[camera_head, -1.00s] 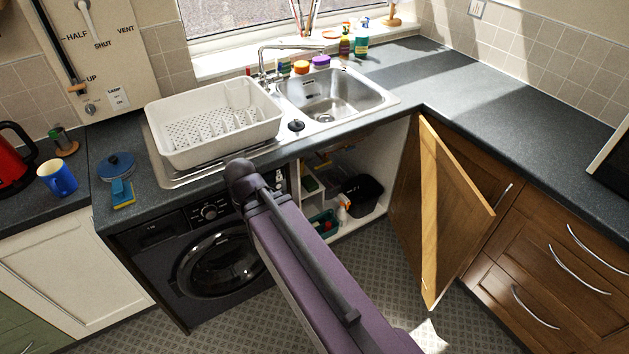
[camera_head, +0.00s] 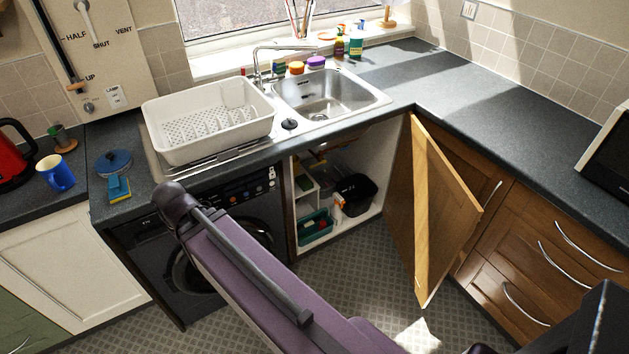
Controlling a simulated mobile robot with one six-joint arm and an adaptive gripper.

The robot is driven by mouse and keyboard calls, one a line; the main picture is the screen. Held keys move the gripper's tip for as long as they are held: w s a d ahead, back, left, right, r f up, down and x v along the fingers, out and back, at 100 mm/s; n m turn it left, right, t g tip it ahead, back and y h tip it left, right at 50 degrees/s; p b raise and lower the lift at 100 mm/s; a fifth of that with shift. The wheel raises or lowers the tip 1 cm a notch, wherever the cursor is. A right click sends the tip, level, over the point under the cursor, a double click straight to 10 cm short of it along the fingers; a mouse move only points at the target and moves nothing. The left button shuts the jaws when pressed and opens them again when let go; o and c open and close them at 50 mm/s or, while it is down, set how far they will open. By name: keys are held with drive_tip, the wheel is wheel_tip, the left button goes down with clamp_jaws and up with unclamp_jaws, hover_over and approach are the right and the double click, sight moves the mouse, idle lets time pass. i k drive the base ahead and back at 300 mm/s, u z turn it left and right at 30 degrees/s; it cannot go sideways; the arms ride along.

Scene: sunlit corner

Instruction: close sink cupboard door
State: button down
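The sink cupboard door (camera_head: 436,215) stands wide open, hinged at the right of the opening and sticking out over the floor. Its wooden inner face and light edge show. The open cupboard (camera_head: 318,240) under the sink holds a black bin (camera_head: 356,192), a green caddy (camera_head: 314,228) and a spray bottle. My purple arm crosses the lower middle, in front of the washing machine, left of the door and apart from it. A dark part shows at the lower right corner; I cannot tell whether it is my gripper. No fingertips can be made out.
The black washing machine (camera_head: 240,205) stands left of the cupboard, partly behind my arm. Wooden drawers (camera_head: 545,265) with metal handles lie right of the door. A white dish rack (camera_head: 208,125) stands beside the sink (camera_head: 325,95). Patterned floor (camera_head: 350,275) is clear before the cupboard.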

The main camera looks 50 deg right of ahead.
sight(430, 214)
drive_tip(key=u, duration=0.1)
drive_tip(key=k, duration=1.75)
drive_tip(key=z, duration=1.15)
drive_tip(key=i, duration=0.9)
drive_tip(key=u, duration=0.1)
